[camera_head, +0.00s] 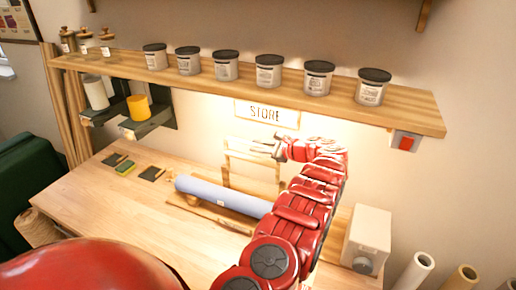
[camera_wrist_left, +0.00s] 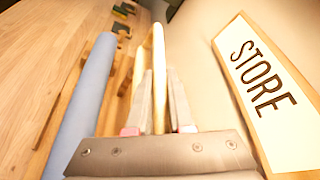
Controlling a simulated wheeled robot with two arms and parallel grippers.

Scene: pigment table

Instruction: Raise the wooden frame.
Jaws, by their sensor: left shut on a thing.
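The wooden frame (camera_head: 232,160) stands raised behind the blue roll (camera_head: 222,195), in front of the wall under the STORE sign. Its lower part is partly hidden by the roll and my arm. My left gripper (camera_head: 267,144) is at the frame's upper right. In the left wrist view its fingers (camera_wrist_left: 159,95) are shut on a pale bar of the wooden frame (camera_wrist_left: 158,48). The blue roll also shows in the left wrist view (camera_wrist_left: 85,105), left of the fingers and apart from them. My right gripper is not in view.
A shelf (camera_head: 215,82) with several lidded jars runs above my gripper. The STORE sign (camera_head: 266,114) is close above it. A white box (camera_head: 368,238) stands at the right. The front left of the table (camera_head: 120,205) is clear.

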